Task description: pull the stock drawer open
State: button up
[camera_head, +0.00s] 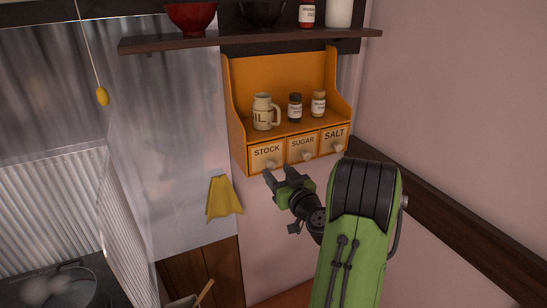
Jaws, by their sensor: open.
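The stock drawer (266,152) is the left one of three small labelled drawers in an orange wall rack (237,108). Its front looks flush with its neighbours, and it has a round pale knob (270,165). My gripper (279,174) is open, just below and slightly right of the knob. Its fingers point up toward the drawer front. I cannot tell whether the fingers touch the knob or sit around it. My green arm rises from the lower right.
The sugar drawer (301,148) and salt drawer (334,139) adjoin on the right. An oil jug (264,112) and two spice jars stand on the rack. A dark shelf (240,41) is above. A yellow cloth (222,198) hangs at lower left.

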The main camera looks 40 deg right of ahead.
aim_at(272, 166)
jog(key=p+x, duration=0.1)
jog(key=x, duration=0.2)
jog(key=shift+w, duration=0.2)
jog(key=shift+c, duration=0.4)
grip_shut()
